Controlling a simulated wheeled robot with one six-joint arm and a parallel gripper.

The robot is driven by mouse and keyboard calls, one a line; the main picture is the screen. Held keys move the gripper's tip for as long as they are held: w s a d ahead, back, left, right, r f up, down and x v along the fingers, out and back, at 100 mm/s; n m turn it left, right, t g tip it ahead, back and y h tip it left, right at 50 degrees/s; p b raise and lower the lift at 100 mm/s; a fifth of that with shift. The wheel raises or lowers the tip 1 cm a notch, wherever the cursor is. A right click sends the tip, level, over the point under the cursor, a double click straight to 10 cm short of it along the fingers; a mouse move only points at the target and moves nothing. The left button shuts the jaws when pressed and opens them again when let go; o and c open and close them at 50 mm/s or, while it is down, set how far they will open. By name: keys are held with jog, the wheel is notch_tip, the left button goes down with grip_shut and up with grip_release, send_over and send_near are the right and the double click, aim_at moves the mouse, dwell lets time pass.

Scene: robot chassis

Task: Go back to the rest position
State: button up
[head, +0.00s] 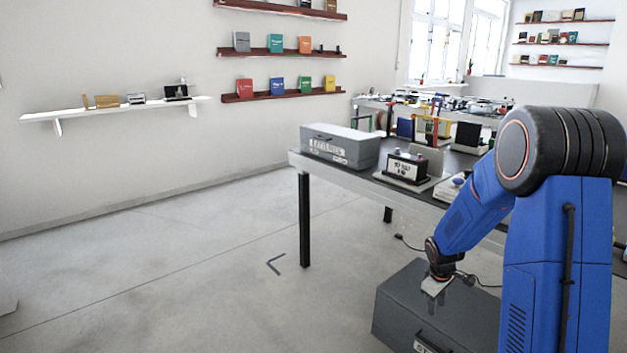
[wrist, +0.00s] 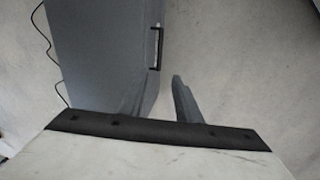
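My gripper (head: 436,286) hangs at the end of my blue arm, low over a dark grey box (head: 405,305) on the floor in the head view. Its fingers are hard to make out there. In the wrist view my gripper (wrist: 158,92) shows two grey fingers apart, with nothing visible between them. I cannot tell whether the gripper touches the box.
A long dark table (head: 345,172) stands behind the box, carrying a grey toolbox (head: 340,147), a small black-and-white device (head: 408,168) and several other items. A black cable (head: 410,245) runs near the box. Open floor (head: 180,270) lies to the left.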

jog(key=s+a+r+m+t, duration=0.15)
jog(key=s+a+r, duration=0.25)
jog(key=s+r, duration=0.5)
jog(key=s+a+r+m, duration=0.2)
jog(key=s+a+r, duration=0.2)
jog(key=s+r, duration=0.5)
jog(key=s+a+r+m+y, duration=0.1)
jog(key=s+a+r, duration=0.2)
jog(key=s, duration=0.6)
jog(key=s+a+r+m+t+y, duration=0.1)
jog(key=s+a+r+m, duration=0.1)
jog(key=s+r, duration=0.3)
jog(key=shift+s+a, duration=0.45)
jog(key=shift+s, duration=1.8)
jog(key=shift+t, duration=0.25)
